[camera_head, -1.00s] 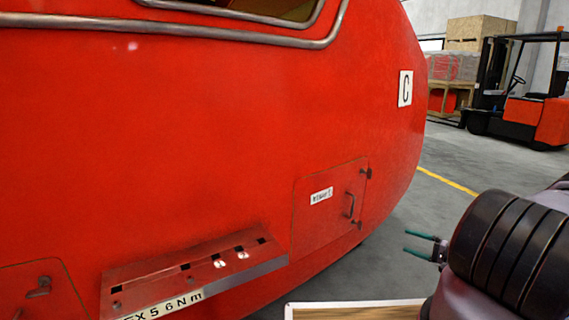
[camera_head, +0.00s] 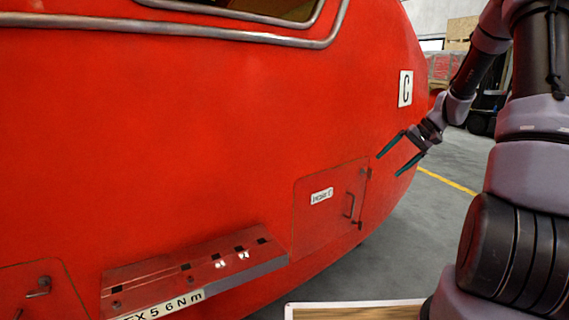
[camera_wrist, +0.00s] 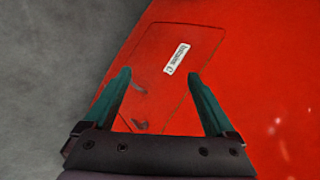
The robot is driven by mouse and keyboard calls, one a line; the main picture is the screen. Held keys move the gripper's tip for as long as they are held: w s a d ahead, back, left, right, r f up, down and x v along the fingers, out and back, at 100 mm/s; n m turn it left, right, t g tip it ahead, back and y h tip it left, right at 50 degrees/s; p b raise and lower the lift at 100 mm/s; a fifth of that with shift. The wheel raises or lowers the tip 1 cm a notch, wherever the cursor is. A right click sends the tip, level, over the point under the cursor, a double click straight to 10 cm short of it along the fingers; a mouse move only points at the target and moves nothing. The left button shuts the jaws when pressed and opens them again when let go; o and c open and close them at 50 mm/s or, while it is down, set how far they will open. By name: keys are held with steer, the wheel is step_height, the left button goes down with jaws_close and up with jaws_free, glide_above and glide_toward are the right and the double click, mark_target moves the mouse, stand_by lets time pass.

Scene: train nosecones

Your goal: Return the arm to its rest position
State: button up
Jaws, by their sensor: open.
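My gripper (camera_head: 388,159) is in the head view at the right, in front of the red nosecone (camera_head: 200,130) and above and right of its small hatch (camera_head: 325,212). Its two teal fingers are apart with nothing between them. My arm is raised and bent along the right side of the picture. In the wrist view, my gripper (camera_wrist: 158,85) points at the red hatch (camera_wrist: 165,85) with the white label, and the fingers frame it. I cannot tell the exact distance to the surface.
A red ledge (camera_head: 195,275) with slots and bolts juts from the nosecone at lower left. A wooden board with a pale rim (camera_head: 355,304) lies at the bottom. Grey floor (camera_head: 435,205) with a yellow line is clear at right. A forklift is mostly hidden behind my arm.

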steer(key=s+a+r+t+h, duration=0.1)
steer(key=s+a+r+h, duration=0.1)
steer(key=s+a+r, duration=0.4)
steer(key=s+a+r+t+h, duration=0.1)
steer(key=s+a+r+h, duration=0.1)
steer(key=s+r, duration=0.7)
steer(key=s+r+t, duration=0.1)
steer(key=s+r, duration=0.2)
steer(key=s, duration=0.3)
steer(key=s+a+r+m+t+h, duration=0.1)
steer(key=s+r+t, duration=0.1)
steer(key=s, duration=0.4)
steer(key=shift+s+r+h, duration=0.25)
steer(key=shift+r+h, duration=0.05)
steer(key=shift+r, duration=0.3)
steer(key=shift+c, duration=0.3)
